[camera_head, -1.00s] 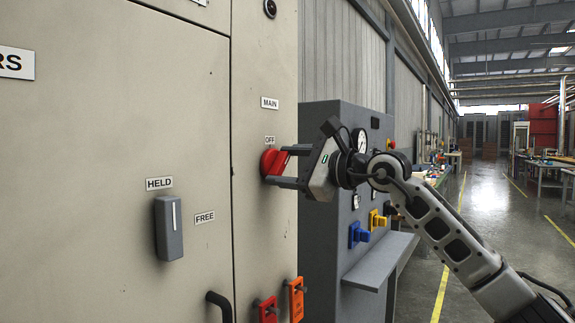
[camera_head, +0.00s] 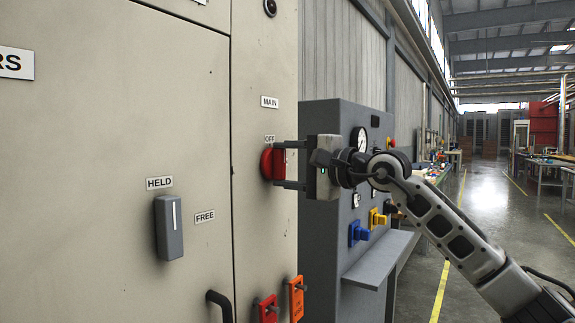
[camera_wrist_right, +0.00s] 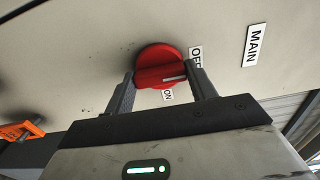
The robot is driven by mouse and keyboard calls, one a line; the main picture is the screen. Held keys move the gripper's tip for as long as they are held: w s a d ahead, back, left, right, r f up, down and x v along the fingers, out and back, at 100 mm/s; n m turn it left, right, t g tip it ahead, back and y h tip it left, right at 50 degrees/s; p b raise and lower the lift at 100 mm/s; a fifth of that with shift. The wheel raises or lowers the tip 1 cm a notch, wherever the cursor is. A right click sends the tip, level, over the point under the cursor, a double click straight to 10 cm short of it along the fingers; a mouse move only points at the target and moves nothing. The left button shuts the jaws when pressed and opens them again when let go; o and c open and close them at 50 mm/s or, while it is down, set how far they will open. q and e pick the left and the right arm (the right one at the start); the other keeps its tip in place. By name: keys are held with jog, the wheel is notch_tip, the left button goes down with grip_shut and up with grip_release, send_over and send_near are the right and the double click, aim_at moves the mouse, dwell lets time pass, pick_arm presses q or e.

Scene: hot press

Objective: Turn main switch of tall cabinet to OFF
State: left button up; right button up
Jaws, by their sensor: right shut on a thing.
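The main switch is a round red knob with a raised bar grip, on the tall cabinet's narrow right panel (camera_head: 266,163). The OFF label (camera_head: 270,139) is just above it, under the MAIN label (camera_head: 270,102). My right gripper (camera_head: 280,164) is shut on the knob's grip, which stands about upright in the head view. In the right wrist view the knob (camera_wrist_right: 157,58) sits between the fingertips. My left gripper is not in view.
A grey latch handle (camera_head: 169,228) between HELD and FREE labels is on the cabinet door (camera_head: 110,120). Red and orange tags (camera_head: 296,299) and a black handle (camera_head: 218,303) are below. A grey gauge console (camera_head: 345,250) stands behind my right gripper.

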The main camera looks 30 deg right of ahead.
jog(key=shift+r, duration=0.1)
dwell(0.4)
jog(key=o, duration=1)
jog(key=shift+w, duration=0.1)
jog(key=shift+s+d+f+b, duration=0.2)
jog(key=shift+s+d+b, duration=0.1)
jog(key=shift+s, duration=0.2)
pick_arm(q)
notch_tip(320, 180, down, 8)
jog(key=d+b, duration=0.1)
jog(key=b, duration=0.8)
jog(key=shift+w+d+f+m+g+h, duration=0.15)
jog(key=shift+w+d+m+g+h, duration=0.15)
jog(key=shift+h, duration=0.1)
pick_arm(e)
jog(key=v, duration=1.5)
jog(key=shift+a+r, duration=0.15)
